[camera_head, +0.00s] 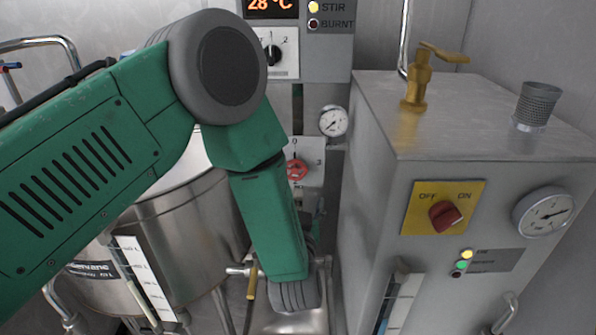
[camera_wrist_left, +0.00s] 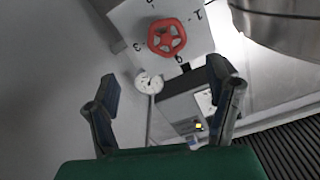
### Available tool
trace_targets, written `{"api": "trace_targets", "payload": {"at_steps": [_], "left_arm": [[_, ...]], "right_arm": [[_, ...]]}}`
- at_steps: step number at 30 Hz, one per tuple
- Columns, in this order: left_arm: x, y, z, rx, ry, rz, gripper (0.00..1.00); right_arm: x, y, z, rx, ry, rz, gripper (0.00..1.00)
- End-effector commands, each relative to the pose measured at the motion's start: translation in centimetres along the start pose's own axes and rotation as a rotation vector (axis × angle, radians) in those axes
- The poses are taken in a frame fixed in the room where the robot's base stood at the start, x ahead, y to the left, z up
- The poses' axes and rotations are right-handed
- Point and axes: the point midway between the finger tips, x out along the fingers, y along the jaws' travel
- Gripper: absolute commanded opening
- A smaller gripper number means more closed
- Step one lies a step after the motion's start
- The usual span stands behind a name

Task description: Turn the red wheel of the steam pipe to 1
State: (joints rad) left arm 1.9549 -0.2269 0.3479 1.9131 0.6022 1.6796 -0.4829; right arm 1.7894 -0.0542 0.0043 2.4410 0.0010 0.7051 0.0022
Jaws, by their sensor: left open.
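The red wheel (camera_head: 297,169) sits on a pale plate (camera_head: 313,172) on the wall behind my left arm, which hides part of the plate. In the left wrist view the red wheel (camera_wrist_left: 166,38) shows whole, with several spokes, and the plate has printed numbers, among them a 1 at upper right and a 3 at lower left. My left gripper (camera_wrist_left: 163,98) is open and empty. Its two fingers appear below the wheel in the wrist view, apart from it. In the head view the fingers are hidden behind my green forearm. My right gripper is not in view.
A white gauge (camera_head: 333,121) is beside the plate. A grey machine (camera_head: 378,150) with a brass tap (camera_head: 418,80) and a red switch (camera_head: 446,215) stands at the right. A steel kettle (camera_head: 190,235) stands at left, with pipes below.

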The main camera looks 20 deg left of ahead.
Motion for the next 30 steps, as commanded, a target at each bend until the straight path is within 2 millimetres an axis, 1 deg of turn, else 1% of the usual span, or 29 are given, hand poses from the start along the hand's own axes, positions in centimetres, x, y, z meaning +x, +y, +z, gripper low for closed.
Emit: {"api": "trace_targets", "payload": {"at_steps": [1,9,12,15,18,21,29,30], "left_arm": [[1.1,-0.3,0.1,-0.003,0.0,-0.005,0.73],[7.1,-0.8,0.4,-0.008,-0.003,-0.004,0.73],[8.8,-0.6,0.3,-0.007,-0.002,-0.002,0.73],[10.1,-0.3,0.2,-0.003,-0.002,-0.001,0.73],[11.0,-0.1,0.1,-0.002,-0.001,-0.001,0.73],[11.4,0.0,0.1,0.002,-0.002,0.001,0.73],[11.7,-0.3,0.2,-0.001,-0.003,0.001,0.73],[11.7,-0.4,0.3,-0.002,-0.003,0.001,0.7]], "right_arm": [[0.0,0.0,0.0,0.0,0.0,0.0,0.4],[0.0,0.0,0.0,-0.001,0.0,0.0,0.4],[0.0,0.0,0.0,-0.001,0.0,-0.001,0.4],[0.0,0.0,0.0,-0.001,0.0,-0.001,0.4],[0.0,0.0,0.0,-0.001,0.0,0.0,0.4],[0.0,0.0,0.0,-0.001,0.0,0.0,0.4],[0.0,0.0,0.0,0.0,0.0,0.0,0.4],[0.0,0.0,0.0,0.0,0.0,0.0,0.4]]}}
